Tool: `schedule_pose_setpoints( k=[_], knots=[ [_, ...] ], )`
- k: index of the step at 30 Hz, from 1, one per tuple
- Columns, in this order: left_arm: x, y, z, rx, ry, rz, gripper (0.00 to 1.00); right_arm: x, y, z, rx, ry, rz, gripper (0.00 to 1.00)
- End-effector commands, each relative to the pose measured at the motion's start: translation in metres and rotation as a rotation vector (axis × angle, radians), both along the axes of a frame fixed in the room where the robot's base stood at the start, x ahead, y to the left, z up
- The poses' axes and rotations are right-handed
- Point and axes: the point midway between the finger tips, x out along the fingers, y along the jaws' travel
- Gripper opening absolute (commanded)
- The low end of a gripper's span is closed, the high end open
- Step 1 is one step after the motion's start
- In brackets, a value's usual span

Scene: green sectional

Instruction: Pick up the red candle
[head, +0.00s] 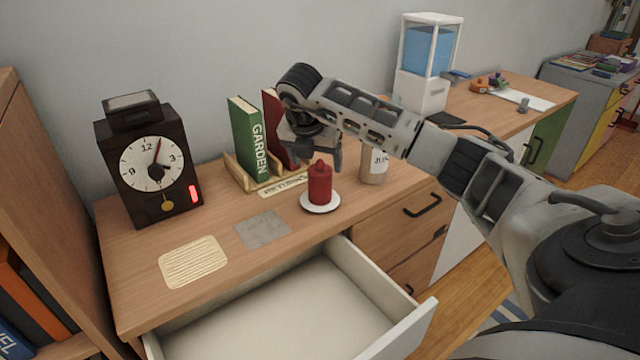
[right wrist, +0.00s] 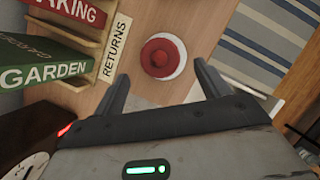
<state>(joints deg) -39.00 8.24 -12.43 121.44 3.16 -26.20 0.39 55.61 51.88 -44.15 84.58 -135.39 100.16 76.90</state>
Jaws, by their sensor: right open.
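The red candle (head: 320,184) stands upright on a small white plate (head: 320,202) on the wooden desk top (head: 222,213), in the middle of the head view. In the right wrist view the candle (right wrist: 160,56) shows from above, on its white plate (right wrist: 181,60). My right gripper (head: 314,160) is above the candle in the head view, pointing down. In the right wrist view its two fingers (right wrist: 160,90) are apart, with nothing between them, and the candle lies just beyond the fingertips. My left gripper is not in view.
A black clock (head: 150,165) stands left. A green book (head: 246,142) and a red book (head: 277,130) stand in a wooden rack behind the candle. A light brown jar (head: 374,165) stands right of it. An open, empty drawer (head: 290,312) juts out in front.

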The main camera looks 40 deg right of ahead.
Motion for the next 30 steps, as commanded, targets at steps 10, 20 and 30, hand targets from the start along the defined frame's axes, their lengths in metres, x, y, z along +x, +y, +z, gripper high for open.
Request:
schedule_pose_setpoints(
  k=[10,20,30],
  knots=[
    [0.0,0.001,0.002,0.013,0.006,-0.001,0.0,0.007,-0.017,-0.04,0.002,0.003,0.0,0.75],
    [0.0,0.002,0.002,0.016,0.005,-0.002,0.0,0.009,-0.02,-0.048,0.001,0.0,0.001,0.75],
    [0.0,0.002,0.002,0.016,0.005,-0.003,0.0,0.01,-0.02,-0.047,0.001,-0.002,0.001,0.19]
  ],
)
